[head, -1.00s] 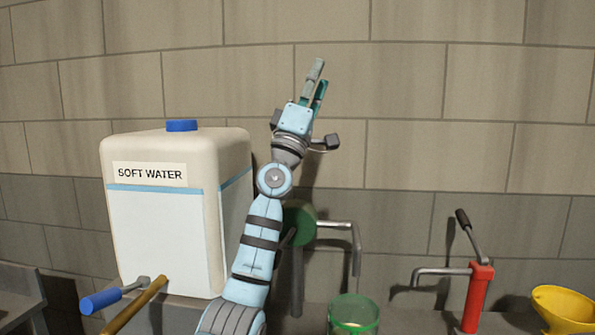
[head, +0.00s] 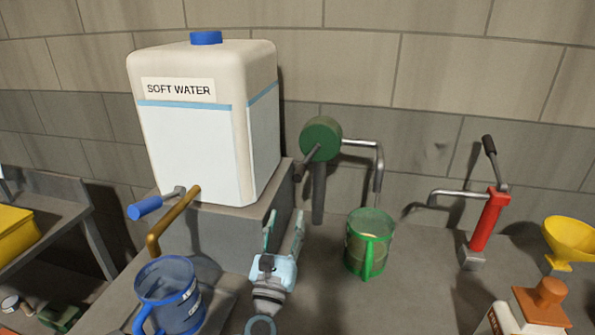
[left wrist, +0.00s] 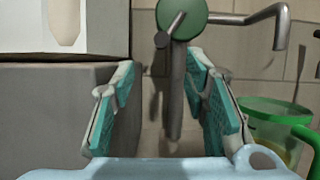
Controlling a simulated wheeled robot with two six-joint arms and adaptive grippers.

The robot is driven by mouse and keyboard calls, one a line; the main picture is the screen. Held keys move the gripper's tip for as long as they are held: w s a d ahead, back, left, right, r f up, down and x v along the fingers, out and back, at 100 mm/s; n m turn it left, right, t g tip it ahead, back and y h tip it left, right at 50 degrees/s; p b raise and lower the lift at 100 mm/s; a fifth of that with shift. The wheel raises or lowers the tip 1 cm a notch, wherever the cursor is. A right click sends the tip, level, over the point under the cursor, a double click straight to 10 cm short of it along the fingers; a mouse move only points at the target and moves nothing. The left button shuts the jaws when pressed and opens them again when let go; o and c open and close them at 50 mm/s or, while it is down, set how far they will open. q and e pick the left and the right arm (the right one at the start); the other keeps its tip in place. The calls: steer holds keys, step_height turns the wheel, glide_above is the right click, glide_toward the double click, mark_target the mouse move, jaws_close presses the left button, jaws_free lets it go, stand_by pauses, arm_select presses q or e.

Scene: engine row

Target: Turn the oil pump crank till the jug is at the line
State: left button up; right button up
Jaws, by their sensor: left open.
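The green-drummed pump (head: 321,138) stands on a grey post right of the water tank, with its spout over a green see-through jug (head: 370,252). I take this as the oil pump. Its crank (head: 307,155) hangs down-left from the drum face and ends in a dark grip; in the left wrist view the crank (left wrist: 170,29) is above the fingers. The jug holds something pale; I cannot make out its line. My left gripper (head: 284,228) is open and empty, pointing up towards the pump, below and apart from the crank. My right gripper is not in view.
The white tank (head: 195,140) labelled SOFT WATER stands on a grey block, with a blue-handled tap and blue jug (head: 170,295). A red hand pump (head: 489,218), yellow funnel (head: 568,240) and brown-capped bottle (head: 540,303) are right. Bench is clear between green jug and red pump.

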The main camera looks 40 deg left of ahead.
mark_target(301, 164)
arm_select(q)
steer(key=x, duration=0.7)
steer(key=p+x, duration=0.1)
steer(key=x, duration=0.6)
steer(key=shift+w+f, duration=0.15)
steer(key=shift+w, duration=0.15)
jaws_close()
